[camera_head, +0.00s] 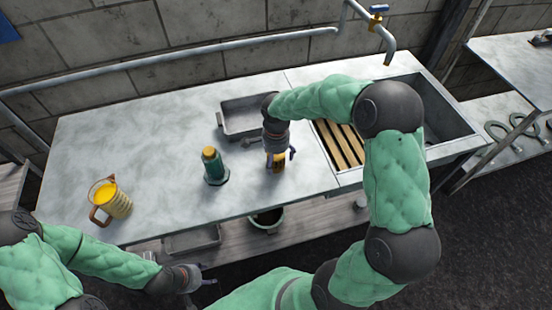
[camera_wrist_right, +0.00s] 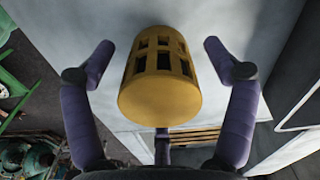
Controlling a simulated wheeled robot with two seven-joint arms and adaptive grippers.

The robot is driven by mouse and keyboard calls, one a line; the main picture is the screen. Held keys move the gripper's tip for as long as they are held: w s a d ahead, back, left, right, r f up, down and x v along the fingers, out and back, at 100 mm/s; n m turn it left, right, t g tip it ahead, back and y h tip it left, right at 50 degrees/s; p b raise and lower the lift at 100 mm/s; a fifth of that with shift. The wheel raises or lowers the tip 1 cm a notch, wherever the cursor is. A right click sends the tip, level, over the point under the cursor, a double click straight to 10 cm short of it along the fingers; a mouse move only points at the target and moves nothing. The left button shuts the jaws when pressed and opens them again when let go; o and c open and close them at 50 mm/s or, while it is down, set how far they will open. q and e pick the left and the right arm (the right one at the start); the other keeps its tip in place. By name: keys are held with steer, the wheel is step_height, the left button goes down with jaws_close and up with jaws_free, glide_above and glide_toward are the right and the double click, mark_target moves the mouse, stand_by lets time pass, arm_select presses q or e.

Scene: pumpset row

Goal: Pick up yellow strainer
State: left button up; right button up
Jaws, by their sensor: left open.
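The yellow strainer (camera_head: 279,167) stands on the metal counter, partly hidden under my right gripper (camera_head: 277,155). In the right wrist view the strainer (camera_wrist_right: 160,80) is a yellow, tapered cup with square slots. It sits between the spread purple fingers of my right gripper (camera_wrist_right: 160,60), with a visible gap on each side. The right gripper looks open. My left gripper (camera_head: 197,280) is open and empty, low in front of the counter's front edge, away from the strainer.
A yellow jug (camera_head: 117,204) stands at the counter's left, and a green cylinder with a yellow top (camera_head: 214,166) stands left of the strainer. A grey tray (camera_head: 230,129) lies behind. Wooden slats (camera_head: 340,145) and a sink (camera_head: 446,112) are to the right.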

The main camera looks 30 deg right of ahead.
steer(key=c, duration=1.3)
steer(key=shift+c, duration=0.2)
steer(key=shift+r, duration=0.1)
steer(key=shift+r, duration=0.2)
steer(key=r+p, duration=0.2)
steer(key=r, duration=0.1)
steer(key=shift+s+a+r, duration=0.15)
steer(key=shift+s+r, duration=0.05)
steer(key=shift+r, duration=0.05)
steer(key=s+a+r+p, duration=0.3)
steer(key=s+a+r, duration=0.4)
steer(key=s+r, duration=0.2)
steer(key=s, duration=0.2)
steer(key=shift+s, duration=0.3)
